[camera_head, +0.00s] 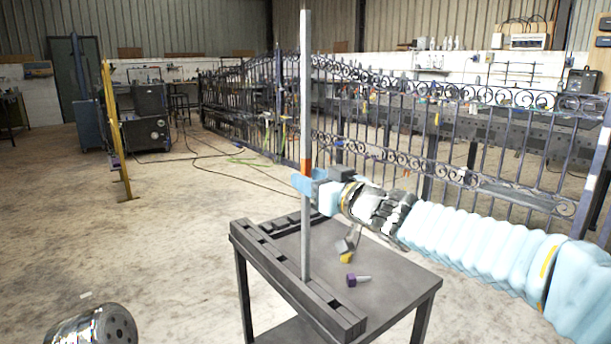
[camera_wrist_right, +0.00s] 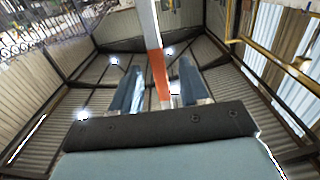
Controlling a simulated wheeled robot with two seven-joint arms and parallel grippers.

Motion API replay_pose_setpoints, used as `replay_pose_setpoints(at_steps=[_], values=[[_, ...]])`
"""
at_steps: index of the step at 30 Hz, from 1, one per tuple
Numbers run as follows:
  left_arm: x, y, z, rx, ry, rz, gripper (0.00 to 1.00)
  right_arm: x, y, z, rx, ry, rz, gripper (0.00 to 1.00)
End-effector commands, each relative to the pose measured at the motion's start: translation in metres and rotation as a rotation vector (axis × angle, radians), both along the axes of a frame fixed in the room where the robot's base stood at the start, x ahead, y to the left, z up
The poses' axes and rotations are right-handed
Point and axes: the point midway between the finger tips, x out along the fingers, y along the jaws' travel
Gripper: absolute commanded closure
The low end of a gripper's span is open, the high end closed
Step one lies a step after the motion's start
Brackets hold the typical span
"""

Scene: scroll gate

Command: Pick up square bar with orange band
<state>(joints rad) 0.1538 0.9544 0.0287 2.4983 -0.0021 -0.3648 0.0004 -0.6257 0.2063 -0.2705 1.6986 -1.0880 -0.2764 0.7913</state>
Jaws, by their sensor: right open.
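The square bar (camera_head: 305,90) is long, grey and upright, with its lower end at the slotted dark rack on the small table. Its orange band (camera_head: 306,157) is about midway up. My right gripper (camera_head: 304,184) reaches in from the right, with its light blue fingers at the bar just below the band. In the right wrist view, the bar (camera_wrist_right: 147,22) and orange band (camera_wrist_right: 158,72) show between the two open fingers (camera_wrist_right: 157,88), with a gap on each side.
The small dark table (camera_head: 390,275) carries the slotted rack (camera_head: 262,252), a small purple-ended piece (camera_head: 352,281) and a piece with a yellow end (camera_head: 346,257). A scrolled iron gate (camera_head: 440,130) stands behind. A yellow post (camera_head: 112,120) is at left. Open floor lies left of the table.

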Motion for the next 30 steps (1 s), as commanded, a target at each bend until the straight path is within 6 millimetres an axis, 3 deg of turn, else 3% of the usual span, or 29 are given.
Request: replay_pose_setpoints(at_steps=[4, 12, 21, 30], values=[[0.000, 0.000, 0.002, 0.000, 0.000, 0.000, 0.32, 0.015, 0.012, 0.001, -0.002, -0.001, 0.001, 0.55], [0.000, 0.000, 0.002, 0.000, 0.000, 0.000, 0.32, 0.019, 0.013, 0.000, 0.001, -0.001, 0.000, 0.55], [0.000, 0.000, 0.002, 0.000, 0.000, 0.000, 0.32, 0.018, 0.013, 0.000, 0.001, -0.001, 0.000, 1.00], [0.000, 0.000, 0.002, 0.000, 0.000, 0.000, 0.32, 0.018, 0.013, 0.000, 0.001, -0.001, -0.001, 1.00]])
